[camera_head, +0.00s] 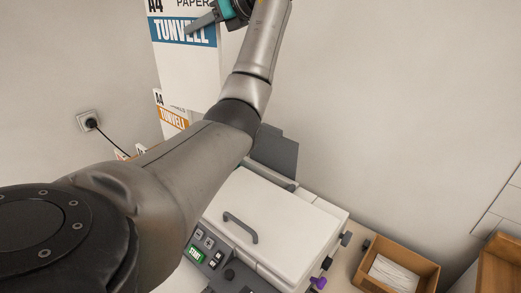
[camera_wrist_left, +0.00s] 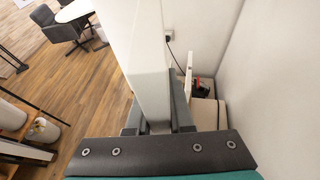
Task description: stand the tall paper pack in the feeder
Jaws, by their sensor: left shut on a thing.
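The tall paper pack (camera_head: 187,62), white with a blue TUNVELL band, is upright at the top of the head view; its top is cut off. My left gripper (camera_head: 205,20) is shut on it high up. In the left wrist view the pack (camera_wrist_left: 145,62) stands between the two fingers. A white office machine (camera_head: 275,215) with a handled lid and a green START button is below. A dark grey upright part (camera_head: 275,152) at its back may be the feeder; my arm partly hides it. My right gripper is not in view.
A smaller pack (camera_head: 172,119) with an orange TUNVELL band stands below the tall pack, close to the wall. An open box of paper (camera_head: 400,262) is right of the machine. A wall socket (camera_head: 88,120) with a black cable is at the left.

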